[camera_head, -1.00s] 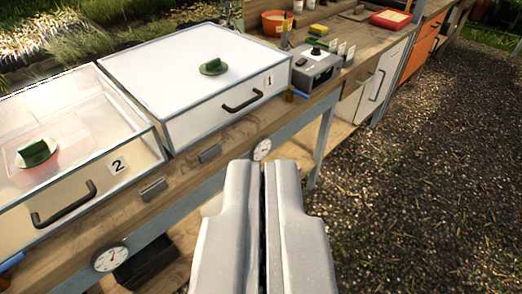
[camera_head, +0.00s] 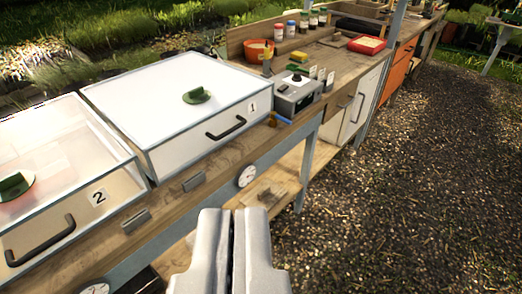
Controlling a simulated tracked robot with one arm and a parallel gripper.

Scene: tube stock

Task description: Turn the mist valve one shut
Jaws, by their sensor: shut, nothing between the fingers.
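A small brass valve (camera_head: 271,119) with a blue lever sits at the bench's front edge, just right of the white box marked 1 (camera_head: 170,150). The lever points to the right, along the edge. Nothing on the valve itself names it, but it is beside box 1. My gripper (camera_head: 232,213) is shut and empty at the bottom middle of the picture. It is in front of the bench, nearer to me than the valve and apart from it.
Boxes 1 and 2 (camera_head: 60,195) have dark handles and green knobs on top. A grey control box (camera_head: 298,95) stands behind the valve. Gravel (camera_head: 400,190) at the right is open.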

